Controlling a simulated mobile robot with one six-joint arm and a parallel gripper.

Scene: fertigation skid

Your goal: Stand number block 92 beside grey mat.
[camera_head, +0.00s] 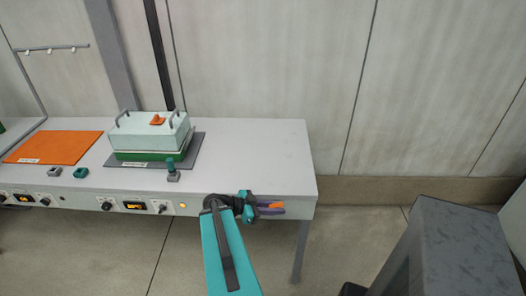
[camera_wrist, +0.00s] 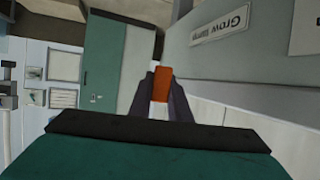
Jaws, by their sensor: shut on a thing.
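My gripper (camera_head: 271,209) is in front of the table's front edge, near its right end. It is shut on a small orange block (camera_head: 277,206), which also shows between the dark fingers in the wrist view (camera_wrist: 161,83). No number can be read on the block. The grey mat (camera_head: 196,146) lies on the table, to the left of my gripper and farther back. A pale box with a green base stands on the mat and covers most of it. A label is on the mat's front edge.
An orange mat (camera_head: 55,147) lies at the table's left. The white tabletop (camera_head: 255,155) right of the grey mat is clear. A dark grey block-like surface (camera_head: 465,250) is lower right.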

